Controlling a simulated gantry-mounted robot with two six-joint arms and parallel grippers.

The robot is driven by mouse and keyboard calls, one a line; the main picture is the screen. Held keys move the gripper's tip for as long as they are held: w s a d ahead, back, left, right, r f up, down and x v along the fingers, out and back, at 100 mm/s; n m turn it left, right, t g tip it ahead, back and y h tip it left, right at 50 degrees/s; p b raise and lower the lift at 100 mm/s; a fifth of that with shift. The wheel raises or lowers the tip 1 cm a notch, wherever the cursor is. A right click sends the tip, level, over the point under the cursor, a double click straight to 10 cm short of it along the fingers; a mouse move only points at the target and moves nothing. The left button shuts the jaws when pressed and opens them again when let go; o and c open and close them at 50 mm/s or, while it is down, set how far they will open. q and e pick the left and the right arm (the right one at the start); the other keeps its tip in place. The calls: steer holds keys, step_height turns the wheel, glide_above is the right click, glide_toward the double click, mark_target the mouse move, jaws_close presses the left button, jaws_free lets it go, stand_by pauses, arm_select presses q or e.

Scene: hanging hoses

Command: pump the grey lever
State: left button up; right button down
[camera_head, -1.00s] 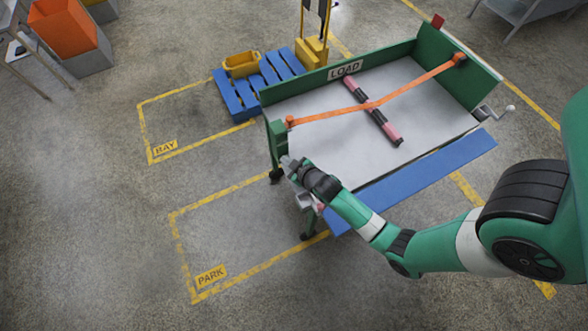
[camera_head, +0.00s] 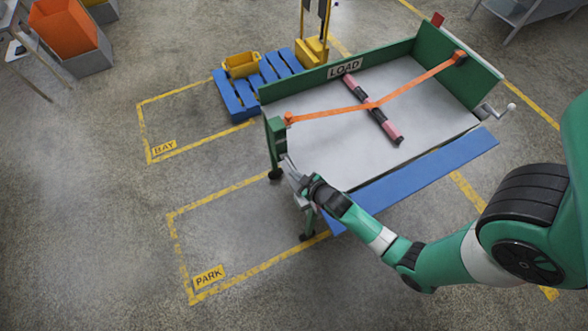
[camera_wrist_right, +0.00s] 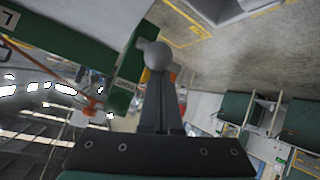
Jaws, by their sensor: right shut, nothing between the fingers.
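A grey round knob (camera_wrist_right: 158,54), seemingly the end of the grey lever, sits at my right gripper's fingertips in the right wrist view. It seems to touch them, but the contact is not clear. My right gripper (camera_head: 293,172) is shut with nothing between its fingers, beside the cart's near left corner. In the head view, grey metal runs together there, so I cannot tell finger from lever. The lever's shaft and pivot are hidden. The green cart (camera_head: 276,133) has a pale bed (camera_head: 430,95) and a LOAD sign. My left gripper is not in view.
An orange strap (camera_head: 420,78) crosses a pink and black bar (camera_head: 387,127) on the bed. A blue plank (camera_head: 420,178) runs along the near side. A crank (camera_head: 511,106) is at the right. A blue pallet (camera_head: 236,103) stands behind.

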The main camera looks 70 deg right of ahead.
steer(key=shift+w, duration=0.1)
steer(key=shift+w+r+p, duration=0.1)
steer(key=shift+r+p, duration=0.15)
steer(key=shift+p, duration=0.05)
steer(key=w+p+v, duration=0.1)
steer(key=p+v, duration=0.1)
steer(key=v, duration=0.7)
steer(key=shift+a+r+p, duration=0.3)
steer(key=shift+a+r, duration=0.1)
